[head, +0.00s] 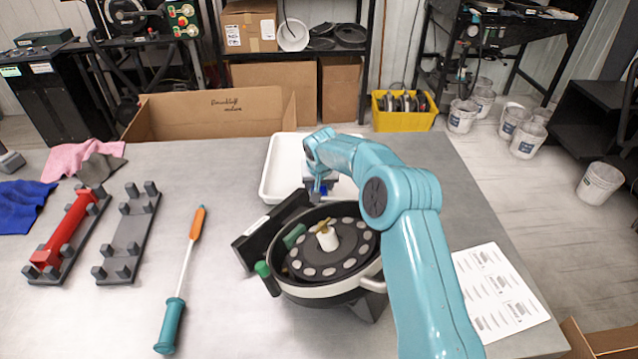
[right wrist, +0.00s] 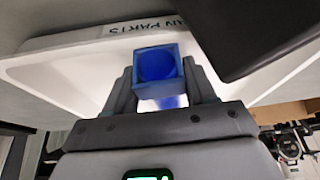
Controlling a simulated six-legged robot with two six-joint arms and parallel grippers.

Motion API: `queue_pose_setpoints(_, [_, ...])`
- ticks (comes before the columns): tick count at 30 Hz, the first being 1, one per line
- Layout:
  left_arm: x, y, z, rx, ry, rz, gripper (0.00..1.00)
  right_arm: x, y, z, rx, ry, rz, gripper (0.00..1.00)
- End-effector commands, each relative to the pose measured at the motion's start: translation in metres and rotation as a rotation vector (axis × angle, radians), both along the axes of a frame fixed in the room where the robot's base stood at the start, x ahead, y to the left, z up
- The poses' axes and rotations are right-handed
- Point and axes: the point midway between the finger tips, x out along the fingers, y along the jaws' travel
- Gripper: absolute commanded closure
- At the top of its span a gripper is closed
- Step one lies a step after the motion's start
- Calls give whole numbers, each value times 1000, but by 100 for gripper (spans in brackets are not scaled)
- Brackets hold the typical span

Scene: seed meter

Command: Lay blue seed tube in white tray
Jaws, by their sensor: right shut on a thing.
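The white tray (head: 271,178) lies on the back of the table, partly hidden behind my right arm. My right gripper (head: 319,187) is over the tray's near part, shut on the blue seed tube (head: 323,191). Only a little blue shows in the head view. In the right wrist view the blue tube (right wrist: 158,64) is between the two fingers, its square, hollow end facing the camera. The white tray (right wrist: 65,72) spreads behind it there, with part of a printed label on its rim. I cannot tell whether the tube touches the tray. My left gripper is not in view.
The round seed meter (head: 322,290) stands just in front of the tray, with a dark flat part (head: 262,238) beside it. A red tube (head: 68,228) rests in a grey cradle; another cradle (head: 130,235) is empty.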

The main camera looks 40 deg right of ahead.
Motion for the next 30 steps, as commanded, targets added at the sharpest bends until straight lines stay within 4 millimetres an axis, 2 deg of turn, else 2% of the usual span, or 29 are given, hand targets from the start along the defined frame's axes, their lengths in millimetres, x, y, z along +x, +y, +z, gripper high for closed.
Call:
queue_pose_setpoints(1, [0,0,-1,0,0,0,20,0,0,-1,0,0,0,82])
queue_pose_setpoints(2, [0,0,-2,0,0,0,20,0,0,-1,1,1,0,42])
queue_pose_setpoints(4, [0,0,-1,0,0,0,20,0,0,-1,0,1,1,19])
queue_pose_setpoints(12, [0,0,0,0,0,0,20,0,0,0,0,1,1,19])
queue_pose_setpoints(16, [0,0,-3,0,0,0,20,-2,2,8,-1,-1,1,19])
queue_pose_setpoints(30, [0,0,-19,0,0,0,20,-34,21,96,-1,-2,1,19])
